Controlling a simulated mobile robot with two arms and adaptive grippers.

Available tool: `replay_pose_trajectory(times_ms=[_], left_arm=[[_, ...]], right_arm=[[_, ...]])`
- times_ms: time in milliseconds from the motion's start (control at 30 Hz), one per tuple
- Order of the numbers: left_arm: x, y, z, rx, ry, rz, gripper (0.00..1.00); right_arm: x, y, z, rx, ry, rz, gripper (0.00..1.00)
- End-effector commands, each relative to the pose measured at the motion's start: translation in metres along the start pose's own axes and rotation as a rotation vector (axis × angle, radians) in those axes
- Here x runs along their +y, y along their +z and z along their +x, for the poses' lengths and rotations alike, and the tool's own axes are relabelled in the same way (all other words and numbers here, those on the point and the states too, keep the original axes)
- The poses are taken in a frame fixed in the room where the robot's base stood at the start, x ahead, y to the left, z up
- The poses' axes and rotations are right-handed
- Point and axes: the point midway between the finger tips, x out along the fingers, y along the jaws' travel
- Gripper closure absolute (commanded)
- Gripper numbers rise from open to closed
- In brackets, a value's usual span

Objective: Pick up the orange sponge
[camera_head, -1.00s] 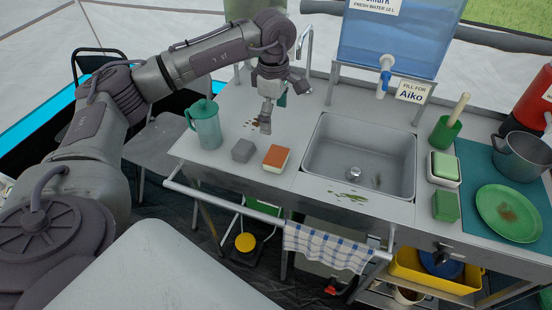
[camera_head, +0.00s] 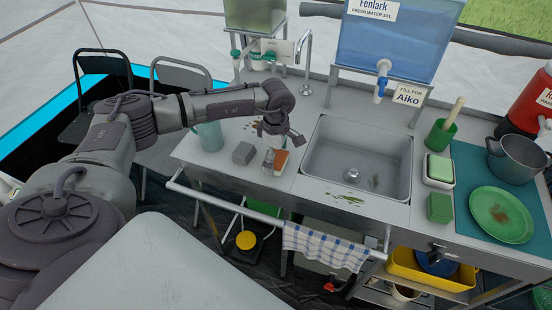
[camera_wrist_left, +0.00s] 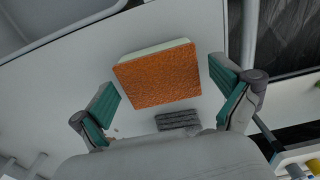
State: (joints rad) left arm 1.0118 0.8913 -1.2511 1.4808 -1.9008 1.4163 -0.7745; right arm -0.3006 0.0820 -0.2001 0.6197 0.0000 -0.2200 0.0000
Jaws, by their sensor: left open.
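The orange sponge (camera_head: 281,160) lies on the steel counter left of the sink, partly covered by my left gripper in the head view. In the left wrist view the sponge (camera_wrist_left: 160,76) shows a rough orange top and a pale side. My left gripper (camera_head: 270,160) is at the sponge, pointing down. In the left wrist view my left gripper (camera_wrist_left: 166,97) is open, with its teal-padded fingers apart on either side of the sponge's near part and nothing held. My right gripper is not in view.
A grey sponge (camera_head: 243,153) lies just left of the orange one. A teal pitcher (camera_head: 209,136) stands further left, partly behind my arm. The sink (camera_head: 345,160) is to the right. A towel (camera_head: 325,248) hangs on the front rail.

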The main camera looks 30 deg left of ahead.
Motion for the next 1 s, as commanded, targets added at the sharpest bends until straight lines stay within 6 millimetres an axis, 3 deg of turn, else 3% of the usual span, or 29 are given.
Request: replay_pose_trajectory(times_ms=[233, 500, 833, 1000], left_arm=[[0.0, 0.0, 0.003, 0.0, 0.001, 0.001, 0.0], [0.0, 0.0, 0.003, 0.0, 0.001, 0.001, 0.4], [0.0, 0.0, 0.002, 0.0, 0.001, 0.001, 0.43], [0.001, 0.0, -0.008, -0.001, 0.002, 0.001, 0.43]], right_arm=[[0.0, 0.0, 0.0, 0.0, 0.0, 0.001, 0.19], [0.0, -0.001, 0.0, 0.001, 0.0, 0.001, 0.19], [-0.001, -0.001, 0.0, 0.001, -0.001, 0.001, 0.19], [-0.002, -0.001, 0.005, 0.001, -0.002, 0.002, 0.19]])
